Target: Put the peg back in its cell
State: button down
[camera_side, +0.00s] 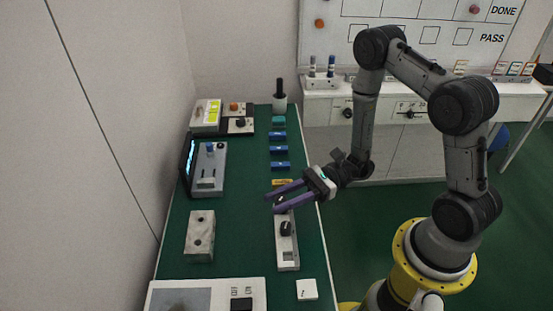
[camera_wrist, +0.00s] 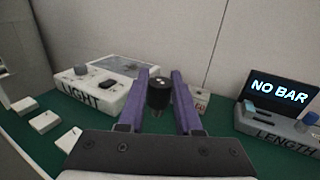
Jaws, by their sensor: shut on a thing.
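My gripper (camera_side: 273,203) has two purple fingers and hangs over the upper end of a long grey rack (camera_side: 288,266) at the table's right edge. In the wrist view my gripper (camera_wrist: 163,73) is shut on a black round peg (camera_wrist: 159,93) with small pale marks on its top. In the side view a small dark bit of the peg (camera_side: 281,199) shows between the fingers. Another black piece (camera_side: 286,228) stands in the middle of the rack. Near the rack's front end is a square cell. The rack's upper end is partly hidden by the fingers.
A grey block with two holes (camera_side: 200,236) stands left of the rack. A white tile (camera_side: 307,289) lies at the front right. Several blue blocks (camera_side: 279,151) line the right edge behind. The LENGTH device (camera_wrist: 280,125) reads NO BAR; the LIGHT box (camera_wrist: 108,88) shows too.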

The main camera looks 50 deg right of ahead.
jog(key=s+a+f+n+g+y, duration=0.1)
jog(key=s+a+f+n+g, duration=0.1)
jog(key=s+a+g, duration=0.1)
jog(key=shift+s+a+n+g, duration=0.35)
jog(key=shift+s+g, duration=0.35)
jog(key=shift+s, duration=0.55)
jog(key=shift+d, duration=0.1)
jog(key=shift+f, duration=2.85)
jog(key=shift+f, duration=1.4)
jog(key=c, duration=0.5)
grip_release()
jog(key=shift+d, duration=0.15)
